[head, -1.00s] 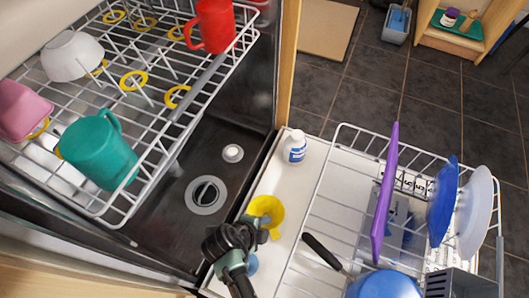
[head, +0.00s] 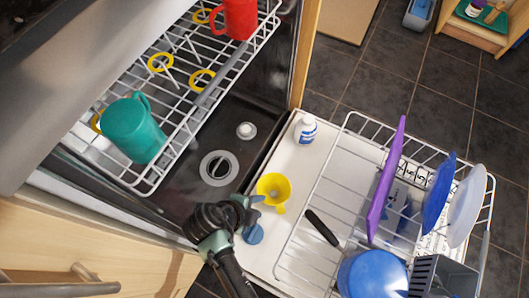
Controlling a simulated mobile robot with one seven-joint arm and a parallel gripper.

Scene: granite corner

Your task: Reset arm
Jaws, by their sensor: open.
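My gripper (head: 247,212) is at the lower middle of the head view, at the end of my dark arm. Its fingers are open and point right, over the near left edge of the open dishwasher door (head: 262,262). No object shows between the fingers. A yellow funnel-like piece (head: 272,187) lies on the door just beyond the fingertips.
The upper rack (head: 176,118) holds a teal mug (head: 133,129) and a red mug (head: 235,18). The lower rack (head: 340,160) holds a purple board (head: 387,180), plates (head: 467,206) and a blue bowl (head: 372,274). A white bottle (head: 305,129) stands on the door. Dark floor tiles lie beyond.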

